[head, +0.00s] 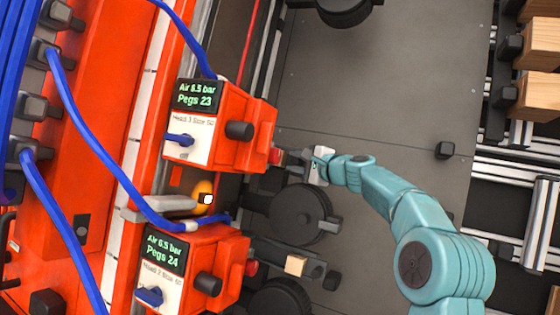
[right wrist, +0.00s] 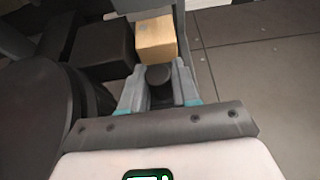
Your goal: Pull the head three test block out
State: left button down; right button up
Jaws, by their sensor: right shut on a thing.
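The head three unit (head: 255,120) is an orange box labelled "Head 3", its display reading Air 6.5 bar and Pegs 23. My right gripper (head: 304,160) is just right of its nose, with the teal arm reaching in from the lower right. In the right wrist view, the right gripper (right wrist: 160,88) is shut on a short black knob (right wrist: 158,75). A pale wooden test block (right wrist: 156,38) sits just beyond the knob, in line with it, beside a dark bracket. In the head view this block is hidden or too small to tell. My left gripper is not in view.
Below stands a similar orange unit (head: 222,255) reading Pegs 24, with another wooden block (head: 296,264) and black knob (head: 332,281) at its nose. A black round wheel (head: 290,213) lies between. Grey floor plate (head: 385,90) is open to the right; blue hoses hang left.

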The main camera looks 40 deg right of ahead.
jog(key=shift+s+d, duration=0.35)
jog(key=shift+s, duration=0.3)
jog(key=shift+s+d+f+b, duration=0.1)
jog(key=shift+s+d+b, duration=0.15)
jog(key=shift+s+b, duration=0.25)
jog(key=shift+s+d+b, duration=0.45)
jog(key=shift+s, duration=0.45)
jog(key=shift+s+d+b, duration=0.45)
jog(key=shift+s, duration=0.4)
jog(key=shift+s+d, duration=0.2)
jog(key=shift+s, duration=0.2)
jog(key=s, duration=0.1)
jog(key=s+d+b, duration=0.2)
jog(key=s, duration=0.1)
jog(key=shift+d, duration=0.1)
jog(key=shift+s, duration=0.2)
